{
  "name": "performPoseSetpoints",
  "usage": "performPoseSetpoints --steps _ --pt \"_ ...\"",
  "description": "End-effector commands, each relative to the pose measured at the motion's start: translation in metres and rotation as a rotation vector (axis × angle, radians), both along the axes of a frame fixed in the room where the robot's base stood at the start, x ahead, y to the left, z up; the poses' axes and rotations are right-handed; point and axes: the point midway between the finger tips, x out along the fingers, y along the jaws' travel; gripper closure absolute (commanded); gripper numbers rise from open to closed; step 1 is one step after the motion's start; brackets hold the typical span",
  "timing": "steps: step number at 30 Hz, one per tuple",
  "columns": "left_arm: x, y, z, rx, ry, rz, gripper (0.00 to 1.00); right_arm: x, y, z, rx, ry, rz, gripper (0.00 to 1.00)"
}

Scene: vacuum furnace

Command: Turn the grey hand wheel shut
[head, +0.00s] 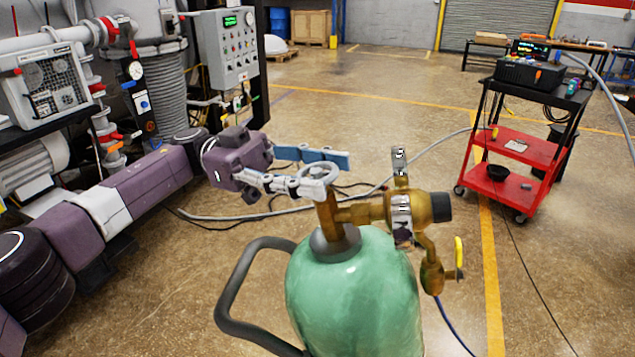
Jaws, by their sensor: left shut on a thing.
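The grey hand wheel (319,173) sits on top of the brass valve (333,210) of a green gas cylinder (352,290). My left arm comes in from the left, and my left gripper (318,172) is at the wheel. One finger reaches along the wheel's near left side and the blue-padded one passes behind it. The gripper is shut on the wheel's rim, partly hiding it. A brass regulator (420,207) with gauges is joined to the right of the valve. My right gripper is out of view.
A dark curved cart handle (232,290) stands left of the cylinder. A small valve with a yellow lever (458,252) hangs at the regulator's right, with a hose below. A red cart (510,160) stands at right. Furnace equipment and a control panel (228,48) are at left. Floor between is mostly clear, with cables.

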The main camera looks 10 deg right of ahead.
Motion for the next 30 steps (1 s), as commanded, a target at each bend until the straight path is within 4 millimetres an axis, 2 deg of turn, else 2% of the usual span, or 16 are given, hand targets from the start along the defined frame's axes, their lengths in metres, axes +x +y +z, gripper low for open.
performPoseSetpoints --steps 9,29,30 --pt "-0.0012 -0.0011 -0.0028 -0.005 -0.018 -0.086 0.83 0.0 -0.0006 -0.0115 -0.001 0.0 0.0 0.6" --pt "-0.0017 -0.0002 -0.0023 -0.007 -0.025 -0.115 0.83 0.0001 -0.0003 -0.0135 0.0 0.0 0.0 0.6" --pt "-0.0017 -0.0002 -0.0023 -0.007 -0.026 -0.115 0.55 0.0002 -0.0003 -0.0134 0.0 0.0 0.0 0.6"
